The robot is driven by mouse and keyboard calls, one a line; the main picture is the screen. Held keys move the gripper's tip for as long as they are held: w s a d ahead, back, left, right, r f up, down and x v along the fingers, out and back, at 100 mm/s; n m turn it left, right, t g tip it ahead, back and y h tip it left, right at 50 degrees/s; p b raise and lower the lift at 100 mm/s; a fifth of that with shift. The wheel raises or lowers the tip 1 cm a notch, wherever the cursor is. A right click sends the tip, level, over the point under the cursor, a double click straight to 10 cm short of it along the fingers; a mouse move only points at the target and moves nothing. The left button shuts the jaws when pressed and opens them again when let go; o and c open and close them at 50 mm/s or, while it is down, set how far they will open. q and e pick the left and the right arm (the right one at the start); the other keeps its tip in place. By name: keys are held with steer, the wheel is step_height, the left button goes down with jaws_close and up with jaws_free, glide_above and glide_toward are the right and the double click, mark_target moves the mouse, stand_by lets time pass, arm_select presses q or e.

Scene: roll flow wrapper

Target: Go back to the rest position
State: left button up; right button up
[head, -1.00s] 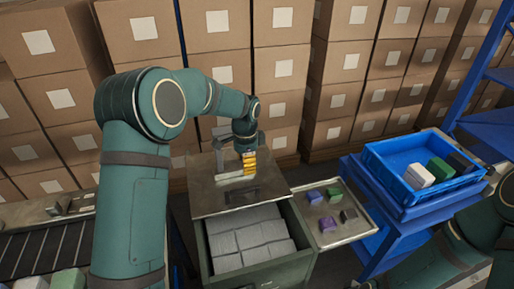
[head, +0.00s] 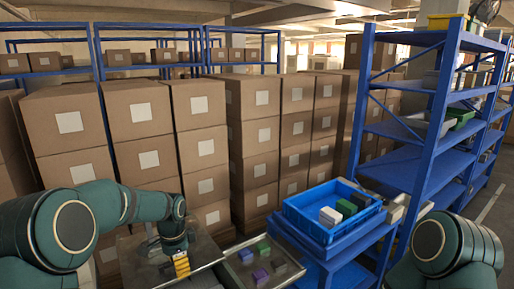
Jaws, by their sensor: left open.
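My left arm comes in from the left, and its gripper (head: 172,262) hangs low at the left of the picture, over the metal top of a machine (head: 135,258). The gripper is open, and I see nothing held in it. A small yellow piece (head: 182,266) shows right at the gripper; I cannot tell whether it belongs to the gripper or stands on the machine top. My right arm shows at the lower right, but its gripper is out of the picture.
A metal tray (head: 235,284) with several purple, green and dark blocks lies right of the machine. A blue crate (head: 300,222) with white, green and black blocks stands on a blue stand. Stacked cartons (head: 145,108) fill the back, and a blue shelf rack (head: 440,110) stands at right.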

arm_select(q)
steer(key=s+d+f+n+h, duration=0.15)
steer(key=s+d+f, duration=0.25)
steer(key=f, duration=0.5)
steer(key=s+d+f+n, duration=0.2)
steer(key=s+f+n, duration=0.1)
steer(key=s, duration=0.4)
steer(key=s+d+f+n+t+h, duration=0.1)
steer(key=s+d+f+n, duration=0.2)
steer(key=s, duration=0.5)
steer(key=s+d+f+n+h, duration=0.1)
steer(key=s+d+f+n, duration=0.2)
steer(key=s+f+n, duration=0.2)
steer(key=s, duration=0.2)
steer(key=shift+s+f+t, duration=0.3)
